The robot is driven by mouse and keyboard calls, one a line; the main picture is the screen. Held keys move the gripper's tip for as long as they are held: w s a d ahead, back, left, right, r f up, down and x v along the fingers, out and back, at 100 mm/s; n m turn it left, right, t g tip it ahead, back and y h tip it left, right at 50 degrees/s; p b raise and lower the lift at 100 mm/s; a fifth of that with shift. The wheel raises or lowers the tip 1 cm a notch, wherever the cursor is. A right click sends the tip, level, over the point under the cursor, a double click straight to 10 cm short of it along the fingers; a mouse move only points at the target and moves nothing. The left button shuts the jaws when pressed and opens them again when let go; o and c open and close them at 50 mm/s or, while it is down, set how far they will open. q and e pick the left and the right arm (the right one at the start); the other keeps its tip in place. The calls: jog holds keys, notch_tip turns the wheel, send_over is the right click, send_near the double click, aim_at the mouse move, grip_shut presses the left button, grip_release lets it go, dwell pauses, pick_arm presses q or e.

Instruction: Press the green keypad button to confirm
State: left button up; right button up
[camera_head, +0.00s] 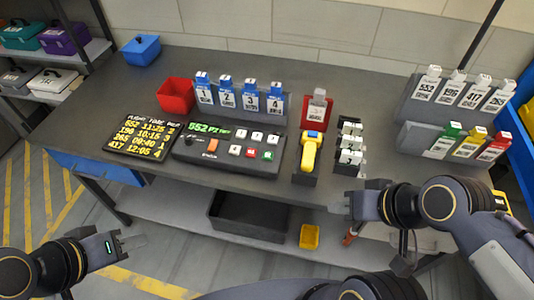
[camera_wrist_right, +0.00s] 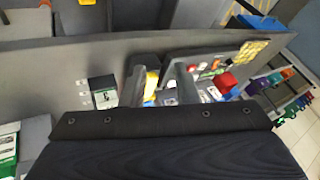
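The dark keypad panel (camera_head: 222,160) lies on the table left of centre, with a lit green display. Its green button (camera_head: 267,155) is at the right end of the lower key row, beside a red button (camera_head: 251,153). The panel also shows, small and partly hidden, in the right wrist view (camera_wrist_right: 205,68). My left gripper (camera_head: 138,243) is low over the floor, in front of the table and far from the panel; its finger gap is unclear. My right gripper (camera_head: 338,202) is at the table's front edge, right of the panel, apart from the buttons. Its fingers look open and empty.
A yellow scanner (camera_head: 310,152) stands in a holder between the keypad and a rack of white tags (camera_head: 349,145). Blue tags (camera_head: 250,98) stand behind the keypad. A lit order board (camera_head: 150,137) lies left, near a red bin (camera_head: 176,96). Tag racks (camera_head: 410,105) stand at right.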

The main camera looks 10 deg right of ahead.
grip_shut()
dwell(1.4)
